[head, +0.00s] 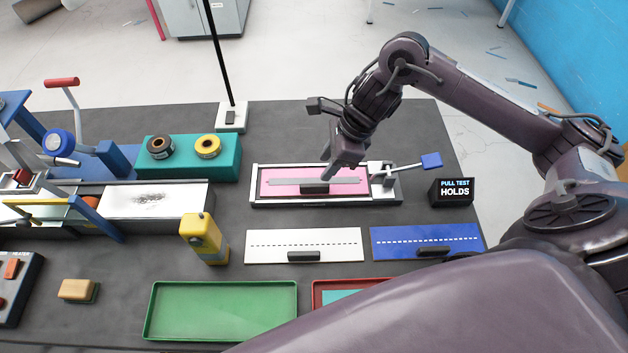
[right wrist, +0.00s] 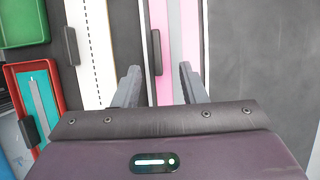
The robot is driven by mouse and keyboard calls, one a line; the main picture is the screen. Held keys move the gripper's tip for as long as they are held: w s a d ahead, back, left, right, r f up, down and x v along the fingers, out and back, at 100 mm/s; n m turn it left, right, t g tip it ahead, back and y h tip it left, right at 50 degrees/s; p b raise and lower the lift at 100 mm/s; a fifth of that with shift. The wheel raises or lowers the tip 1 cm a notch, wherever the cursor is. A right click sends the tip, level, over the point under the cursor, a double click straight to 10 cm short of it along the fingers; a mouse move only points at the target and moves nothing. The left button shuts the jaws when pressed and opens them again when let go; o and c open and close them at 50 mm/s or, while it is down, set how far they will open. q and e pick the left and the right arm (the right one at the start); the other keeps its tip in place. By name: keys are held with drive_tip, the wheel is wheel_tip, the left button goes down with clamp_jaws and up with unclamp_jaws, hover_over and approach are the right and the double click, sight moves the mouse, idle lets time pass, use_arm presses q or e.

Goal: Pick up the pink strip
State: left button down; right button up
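The pink strip (head: 280,190) lies flat in a white-edged frame (head: 256,202) at the middle of the table, with a long grey band (head: 285,182) and a black handle (head: 314,188) on it. My right gripper (head: 330,172) is over its right part, pointing down, close to the handle. In the right wrist view the fingers (right wrist: 158,80) are open and apart, with part of the pink strip (right wrist: 163,85) between them and the handle (right wrist: 157,52) just beyond the tips. Nothing is held. I cannot tell how high the tips are. My left gripper is not in view.
A lever clamp (head: 385,178) stands at the frame's right end, beside the pull test box (head: 452,192). White (head: 270,246) and blue (head: 400,241) boards lie in front. A green tray (head: 220,312) is nearer; my arm partly hides a red tray (head: 318,300). A yellow bottle (head: 205,240) stands left.

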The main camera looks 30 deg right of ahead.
sight(316, 185)
drive_tip(key=p+x, duration=0.1)
drive_tip(key=x, duration=0.1)
drive_tip(key=p+x, duration=0.1)
drive_tip(key=x, duration=0.1)
drive_tip(key=s+x, duration=0.1)
drive_tip(key=x, duration=0.2)
drive_tip(key=shift+d+f+p, duration=0.15)
drive_tip(key=shift+f+p, duration=0.1)
drive_tip(key=shift+p, duration=0.15)
drive_tip(key=shift+w+f, duration=0.2)
drive_tip(key=shift+f, duration=0.25)
clamp_jaws()
